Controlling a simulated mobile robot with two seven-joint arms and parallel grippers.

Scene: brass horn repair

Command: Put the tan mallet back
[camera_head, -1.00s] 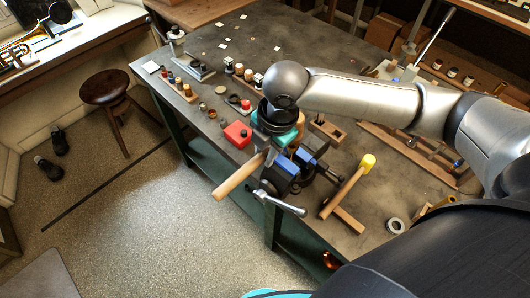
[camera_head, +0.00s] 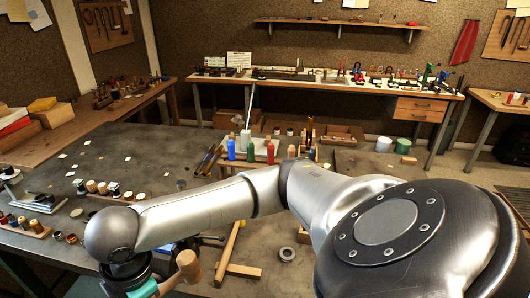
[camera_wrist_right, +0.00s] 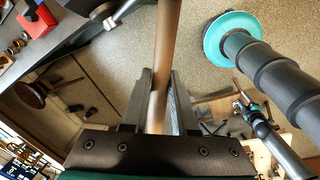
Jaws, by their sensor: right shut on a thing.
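The tan mallet is in my right gripper (camera_wrist_right: 160,100). In the right wrist view its wooden handle (camera_wrist_right: 166,50) runs up between the two jaws, which are shut on it. In the head view its tan head (camera_head: 188,266) shows just right of my right wrist, above the near part of the grey workbench (camera_head: 150,150). The jaws themselves are hidden in the head view by my arm and the picture's lower edge. I cannot make out my left gripper in either view.
A grey ring (camera_head: 287,254) lies farther right. Coloured bottles (camera_head: 250,151) stand at the bench's far side. Small pots and pegs (camera_head: 100,187) stand left. A red box (camera_wrist_right: 42,20) shows in the wrist view.

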